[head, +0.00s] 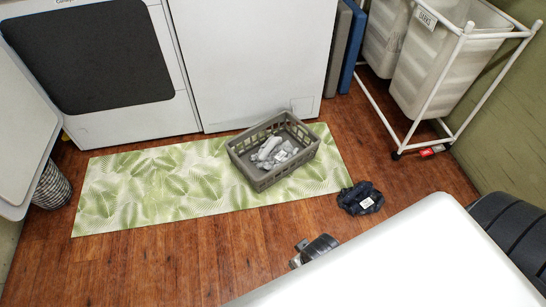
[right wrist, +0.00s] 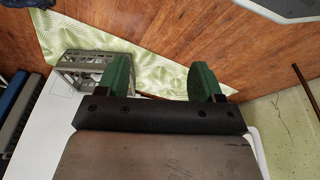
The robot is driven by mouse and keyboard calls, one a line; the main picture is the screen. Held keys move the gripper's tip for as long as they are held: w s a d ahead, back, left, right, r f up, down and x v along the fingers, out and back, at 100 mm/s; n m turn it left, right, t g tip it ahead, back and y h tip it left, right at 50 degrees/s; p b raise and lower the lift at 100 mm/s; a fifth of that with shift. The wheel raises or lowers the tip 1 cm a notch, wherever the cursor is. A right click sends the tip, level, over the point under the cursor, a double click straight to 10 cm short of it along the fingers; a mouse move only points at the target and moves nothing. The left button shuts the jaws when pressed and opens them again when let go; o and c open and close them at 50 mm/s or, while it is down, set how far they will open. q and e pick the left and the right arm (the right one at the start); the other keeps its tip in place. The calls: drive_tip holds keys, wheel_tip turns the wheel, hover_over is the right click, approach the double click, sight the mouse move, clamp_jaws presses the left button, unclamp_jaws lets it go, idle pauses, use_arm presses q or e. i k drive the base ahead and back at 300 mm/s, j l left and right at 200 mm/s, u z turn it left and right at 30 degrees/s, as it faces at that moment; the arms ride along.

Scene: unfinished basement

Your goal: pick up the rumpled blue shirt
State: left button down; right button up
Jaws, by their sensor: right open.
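The rumpled blue shirt (head: 360,198) is a small dark navy heap with a pale label. In the head view it lies on the wood floor at the right end of the leaf-print mat, apart from the grey basket. A dark blue piece of it shows at the upper left edge of the right wrist view (right wrist: 12,24). My right gripper (right wrist: 158,82) has its two green fingers wide apart, with nothing between them. No left gripper fingers show.
The grey basket (head: 241,163) with crumpled light items stands on the leaf mat (head: 125,200). White appliances (head: 250,60) line the back. A white-framed hamper cart (head: 470,95) stands at the right, beside blue and grey panels (head: 352,45). The floor left of the shirt is clear.

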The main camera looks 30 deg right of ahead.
sight(363, 199)
drive_tip(key=z, duration=1.85)
drive_tip(key=u, duration=1.55)
drive_tip(key=z, duration=1.55)
drive_tip(key=i+j, duration=0.2)
drive_tip(key=i, duration=0.25)
drive_tip(key=i+j, duration=0.25)
drive_tip(key=i, duration=0.2)
drive_tip(key=u, duration=0.05)
